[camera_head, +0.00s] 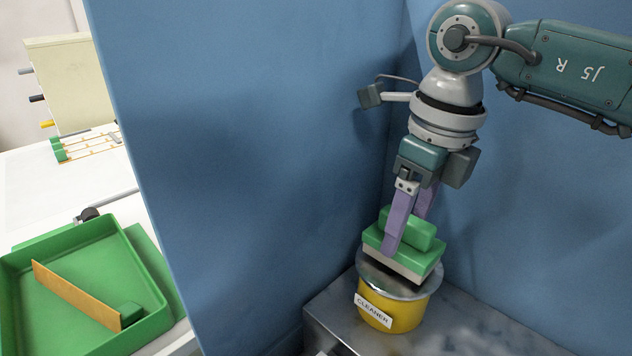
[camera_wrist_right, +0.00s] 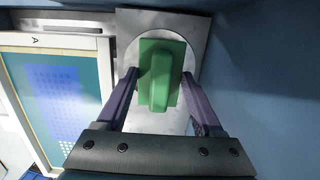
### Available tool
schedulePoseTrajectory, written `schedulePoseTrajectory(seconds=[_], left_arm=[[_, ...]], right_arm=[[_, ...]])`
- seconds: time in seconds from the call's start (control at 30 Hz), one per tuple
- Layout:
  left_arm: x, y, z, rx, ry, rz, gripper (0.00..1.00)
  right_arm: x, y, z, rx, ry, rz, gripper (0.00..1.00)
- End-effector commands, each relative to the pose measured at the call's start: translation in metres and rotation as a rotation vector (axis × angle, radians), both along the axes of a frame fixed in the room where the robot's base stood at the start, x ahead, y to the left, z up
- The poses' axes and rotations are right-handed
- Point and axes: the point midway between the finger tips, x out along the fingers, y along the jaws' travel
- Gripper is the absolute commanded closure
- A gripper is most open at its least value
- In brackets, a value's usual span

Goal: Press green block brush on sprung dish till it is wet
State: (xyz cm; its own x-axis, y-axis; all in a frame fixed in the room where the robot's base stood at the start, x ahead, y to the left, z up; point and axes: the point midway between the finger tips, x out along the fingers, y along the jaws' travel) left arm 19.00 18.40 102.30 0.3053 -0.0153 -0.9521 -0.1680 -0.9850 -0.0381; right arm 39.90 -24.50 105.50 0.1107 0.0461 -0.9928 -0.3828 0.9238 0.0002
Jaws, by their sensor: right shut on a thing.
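The green block brush (camera_head: 405,240) has a raised green grip on top and a pale pad underneath. My right gripper (camera_head: 408,235) is shut on its grip with purple fingers. The brush sits over the metal top of the sprung dish (camera_head: 399,293), a yellow pot labelled CLEANER; I cannot tell whether the pad touches the metal. In the right wrist view the brush (camera_wrist_right: 160,75) lies between the two fingers, over the round dish top, which it partly hides. My left gripper is not in view.
The dish stands on a grey metal ledge (camera_head: 460,325) in a corner between blue walls (camera_head: 250,130). At the left, a green tray (camera_head: 75,270) holds an orange-bladed tool (camera_head: 75,293). The right wrist view shows a framed screen (camera_wrist_right: 62,95) left of the dish.

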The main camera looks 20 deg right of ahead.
Motion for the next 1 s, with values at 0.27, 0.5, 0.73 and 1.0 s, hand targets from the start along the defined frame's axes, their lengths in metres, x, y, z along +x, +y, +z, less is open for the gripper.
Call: schedulePoseTrajectory(seconds=[0.27,0.5,0.73,1.0], left_arm=[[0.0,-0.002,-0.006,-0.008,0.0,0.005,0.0],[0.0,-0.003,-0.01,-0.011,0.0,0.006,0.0],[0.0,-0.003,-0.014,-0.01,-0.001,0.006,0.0],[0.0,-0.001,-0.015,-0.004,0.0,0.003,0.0]], right_arm=[[0.0,0.0,-0.007,0.0,-0.001,-0.001,1.0],[0.0,0.0,-0.011,0.0,-0.001,-0.001,1.0],[0.0,0.0,-0.016,0.0,-0.001,-0.001,1.0],[0.0,0.0,-0.017,0.0,-0.001,-0.001,1.0]])
